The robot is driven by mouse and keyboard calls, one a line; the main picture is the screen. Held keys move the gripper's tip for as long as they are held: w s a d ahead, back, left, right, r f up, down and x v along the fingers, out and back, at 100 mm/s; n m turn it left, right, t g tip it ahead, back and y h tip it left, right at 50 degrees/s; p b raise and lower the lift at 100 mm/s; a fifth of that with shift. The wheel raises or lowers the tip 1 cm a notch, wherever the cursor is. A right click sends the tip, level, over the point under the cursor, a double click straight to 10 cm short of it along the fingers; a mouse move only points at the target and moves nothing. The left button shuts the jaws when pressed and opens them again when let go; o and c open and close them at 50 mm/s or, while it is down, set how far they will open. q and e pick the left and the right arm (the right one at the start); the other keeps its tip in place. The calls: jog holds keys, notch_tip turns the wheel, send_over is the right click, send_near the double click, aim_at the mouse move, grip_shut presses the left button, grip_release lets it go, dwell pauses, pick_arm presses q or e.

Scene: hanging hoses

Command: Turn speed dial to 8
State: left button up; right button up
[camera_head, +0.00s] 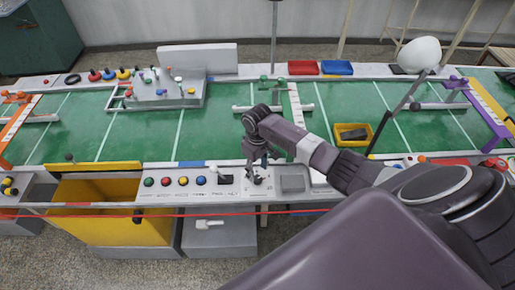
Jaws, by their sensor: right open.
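The control panel (158,193) is a light strip on the near edge of the green table. A row of green, red, yellow and blue buttons sits on its left part. A switch with a black base (225,179) is right of them. My right gripper (258,176) points down at the panel, right of this switch. Its fingers are open. A small dark round part sits at the fingertips and may be the speed dial; it is mostly hidden, and I cannot tell its setting or whether the fingers touch it. My left gripper is not in view.
A yellow bin (98,226) stands left of the panel. A grey box (220,238) is below it. A red line (110,216) runs across the front. A yellow tray (353,134) lies on the green table (140,130). My right arm covers the lower right.

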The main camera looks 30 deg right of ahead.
aim_at(257, 178)
notch_tip(257, 178, up, 7)
jog(key=shift+r, duration=0.2)
dwell(0.5)
